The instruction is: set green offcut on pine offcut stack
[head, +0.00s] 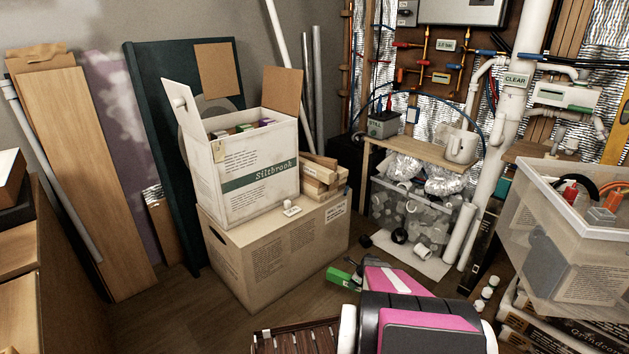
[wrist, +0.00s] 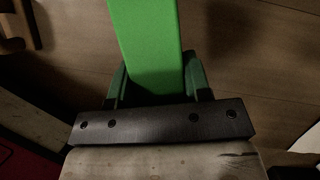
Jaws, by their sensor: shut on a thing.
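The green offcut (head: 338,276) is a bright green block, low in the middle of the head view. My gripper (head: 354,279) is shut on it, with the arm behind covering part of the view. In the wrist view the green offcut (wrist: 148,45) runs up and away between the two fingers of my gripper (wrist: 157,85). The pine offcut stack (head: 318,180) is several pale wood pieces on the large cardboard box, right beside the white Siltbrook box. The stack stands farther back and higher in the picture than the green offcut, and the two are apart.
The large cardboard box (head: 280,252) carries the stack, the open Siltbrook box (head: 238,190) and a small white item with a tag (head: 291,209). A clear bin (head: 415,215) under a wood shelf stands to the right. Another bin (head: 570,240) is at far right. Bare floor (head: 200,318) lies at front left.

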